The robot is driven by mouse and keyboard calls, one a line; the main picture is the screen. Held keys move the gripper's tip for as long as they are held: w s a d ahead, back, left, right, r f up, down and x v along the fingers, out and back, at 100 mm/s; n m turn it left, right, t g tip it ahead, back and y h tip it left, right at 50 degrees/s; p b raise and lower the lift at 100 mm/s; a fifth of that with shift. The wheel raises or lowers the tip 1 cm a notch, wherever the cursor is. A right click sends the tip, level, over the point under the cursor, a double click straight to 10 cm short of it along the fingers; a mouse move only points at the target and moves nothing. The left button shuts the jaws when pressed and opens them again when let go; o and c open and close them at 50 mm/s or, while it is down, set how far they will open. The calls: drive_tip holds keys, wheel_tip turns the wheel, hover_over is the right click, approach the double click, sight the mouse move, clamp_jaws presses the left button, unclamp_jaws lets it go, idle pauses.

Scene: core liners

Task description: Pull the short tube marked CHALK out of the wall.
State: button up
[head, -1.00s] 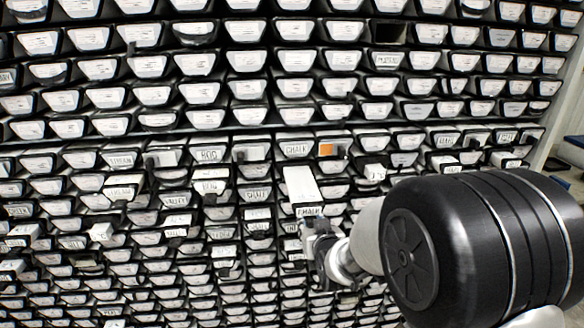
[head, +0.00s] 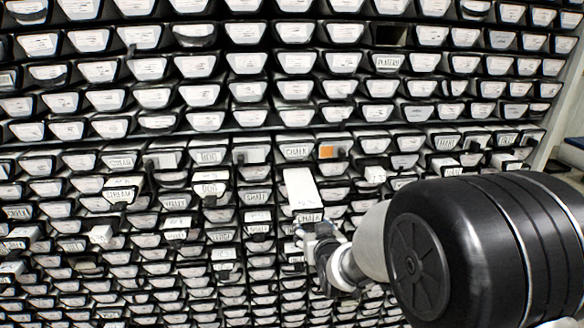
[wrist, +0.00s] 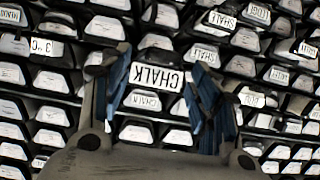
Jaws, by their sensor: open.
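The short tube marked CHALK (head: 301,188) sticks out of the wall in the head view, its pale top showing and its label at the near end. In the wrist view its CHALK label (wrist: 155,77) appears upside down, between my two fingers. My gripper (head: 318,233) is just below the label in the head view. In the wrist view my gripper (wrist: 159,64) is open, with a finger on each side of the label and gaps visible. I cannot tell how far the fingertips reach along the tube. The tube's rear end is hidden in the wall.
Rows of dark trays with white labels fill the wall (head: 250,88). Several other pieces stick out, among them a STREAM one (head: 119,194). An orange-faced block (head: 326,151) sits above right of the tube. One slot (head: 389,36) is dark and empty.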

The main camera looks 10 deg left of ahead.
drive_tip(key=s+d+r+m+g+h, duration=0.1)
drive_tip(key=s+d, duration=0.4)
drive_tip(key=s, duration=0.8)
drive_tip(key=s+d+r+m+g+h, duration=0.1)
drive_tip(key=s+d+r+g, duration=0.2)
drive_tip(key=s, duration=0.9)
drive_tip(key=s+d+r+m+g+h, duration=0.1)
drive_tip(key=s+d+g, duration=0.3)
drive_tip(key=s+d, duration=0.4)
drive_tip(key=s, duration=0.5)
drive_tip(key=shift+s+r, duration=0.3)
drive_tip(key=shift+r, duration=0.1)
